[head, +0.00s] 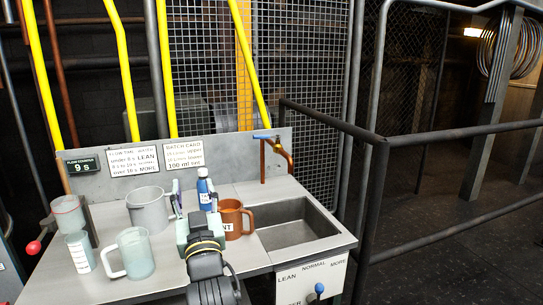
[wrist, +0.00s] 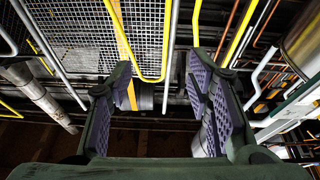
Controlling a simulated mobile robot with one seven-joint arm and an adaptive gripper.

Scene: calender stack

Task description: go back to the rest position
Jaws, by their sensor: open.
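My gripper (head: 193,196) is held up over the front middle of the grey bench, pointing away toward the back. In the wrist view (wrist: 158,75) its two padded fingers stand wide apart with nothing between them. In the head view it partly covers a blue bottle with white markings (head: 203,186) and stands left of an orange-brown mug (head: 232,218). A large grey jug (head: 148,209) is left of the gripper.
A frosted mug (head: 136,253), a graduated beaker (head: 79,252) and a cup on a stand (head: 68,214) occupy the bench's left. A sink (head: 298,228) with a tap is at right. Signs (head: 133,161), yellow pipes and mesh (head: 210,70) stand behind. Dark railings (head: 368,210) are at right.

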